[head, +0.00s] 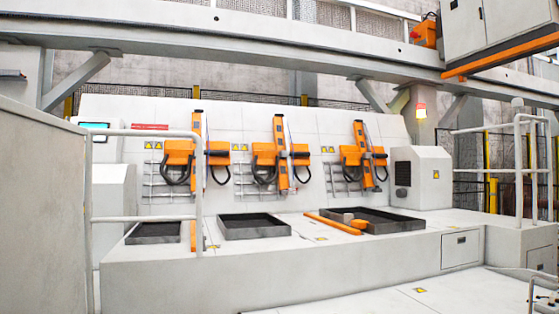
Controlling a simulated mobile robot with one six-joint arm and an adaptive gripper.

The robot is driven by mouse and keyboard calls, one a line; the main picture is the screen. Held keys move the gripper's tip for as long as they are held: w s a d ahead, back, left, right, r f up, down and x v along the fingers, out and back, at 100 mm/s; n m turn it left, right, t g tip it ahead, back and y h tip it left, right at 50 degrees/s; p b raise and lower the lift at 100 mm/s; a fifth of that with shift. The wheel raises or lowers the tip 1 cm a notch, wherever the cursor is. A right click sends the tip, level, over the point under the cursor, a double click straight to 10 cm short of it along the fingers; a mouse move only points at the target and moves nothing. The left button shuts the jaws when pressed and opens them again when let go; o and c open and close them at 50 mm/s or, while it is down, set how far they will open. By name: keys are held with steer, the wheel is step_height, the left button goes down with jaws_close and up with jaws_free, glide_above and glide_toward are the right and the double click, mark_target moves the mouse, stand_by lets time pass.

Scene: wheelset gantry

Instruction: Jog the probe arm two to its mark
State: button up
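Three orange probe arms stand along the white back panel: a left one (197,140), a middle one (280,150) and a right one (362,150). Each is an upright orange bar with orange boxes at its sides and black looped cables. The left bar is near upright; the middle and right bars lean slightly. No numbers are readable, so I cannot tell which is arm two. I cannot make out a mark at this size. A small screen with a teal display (96,126) sits at the panel's left end. My gripper is not in view.
Black-rimmed recessed trays lie in the white bench: left (154,240), middle (254,236), right (385,230). An orange bar (333,224) lies by the right tray. A white handrail (199,190) stands in front at left. An orange-edged cabinet (480,25) hangs upper right.

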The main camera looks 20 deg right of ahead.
jaws_close()
stand_by(1.3)
